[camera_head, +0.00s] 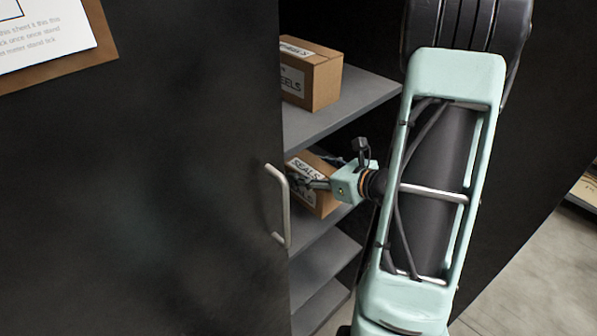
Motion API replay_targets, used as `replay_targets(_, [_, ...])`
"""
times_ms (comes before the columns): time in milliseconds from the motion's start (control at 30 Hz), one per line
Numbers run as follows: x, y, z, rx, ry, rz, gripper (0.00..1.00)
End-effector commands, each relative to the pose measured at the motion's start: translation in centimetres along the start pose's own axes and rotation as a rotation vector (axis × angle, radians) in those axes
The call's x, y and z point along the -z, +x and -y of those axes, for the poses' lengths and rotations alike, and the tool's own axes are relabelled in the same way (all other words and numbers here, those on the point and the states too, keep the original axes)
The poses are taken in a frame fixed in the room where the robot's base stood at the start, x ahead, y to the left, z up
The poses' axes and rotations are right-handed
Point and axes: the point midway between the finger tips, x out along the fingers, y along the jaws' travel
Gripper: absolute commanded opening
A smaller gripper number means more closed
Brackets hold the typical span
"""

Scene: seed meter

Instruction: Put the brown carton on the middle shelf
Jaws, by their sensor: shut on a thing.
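A brown carton (325,203) with a white "SEALS" label is inside the dark cabinet, at the level of a middle shelf (312,232). My gripper (308,184) reaches in from the right and is shut on this carton. The fingers cover part of its front, and the cabinet door hides its left side. The carton looks slightly tilted in the picture. I cannot tell whether its underside touches the shelf or is a little above it.
Another brown carton (325,87), its label ending in "EELS", stands on the upper shelf (345,112) above my gripper. Lower shelves (325,262) look empty where visible. The dark door (150,180) with its metal handle (279,205) blocks the left. Floor (540,265) shows at right.

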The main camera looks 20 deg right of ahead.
Motion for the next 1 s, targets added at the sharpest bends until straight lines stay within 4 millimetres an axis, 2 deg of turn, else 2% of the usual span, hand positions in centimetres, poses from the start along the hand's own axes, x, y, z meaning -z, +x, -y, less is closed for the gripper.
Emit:
replay_targets(100, [-1.1, 2.3, 0.0, -0.002, -0.003, 0.003, 0.17])
replay_targets(233, [-1.6, 3.5, 0.0, 0.0, -0.001, 0.003, 0.17])
replay_targets(367, [-1.5, 4.0, 0.0, 0.0, 0.001, 0.002, 0.17])
replay_targets(700, [1.6, 5.2, 0.0, 0.001, 0.001, 0.002, 0.17])
replay_targets(1000, [1.7, 5.2, 0.1, 0.001, -0.001, 0.003, 0.17])
